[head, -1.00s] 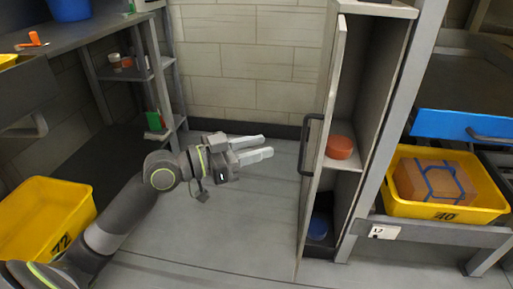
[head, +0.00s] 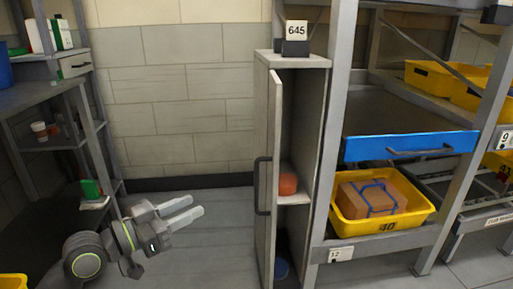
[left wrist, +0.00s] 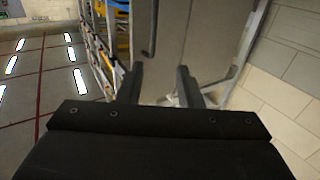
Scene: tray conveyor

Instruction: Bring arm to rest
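My left gripper (head: 187,212) is at the lower left of the head view, in free air in front of the tall narrow cabinet (head: 295,65). Its two light fingers are apart, with nothing between them. In the left wrist view the two dark fingers (left wrist: 158,88) are also spread and empty, with the grey cabinet door (left wrist: 163,30) beyond them. The left arm is bent low, and most of it is below the frame. My right gripper is in neither view.
The cabinet door (head: 272,180) stands ajar; an orange round thing (head: 288,182) sits on a shelf inside. Shelves (head: 60,140) stand at left.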

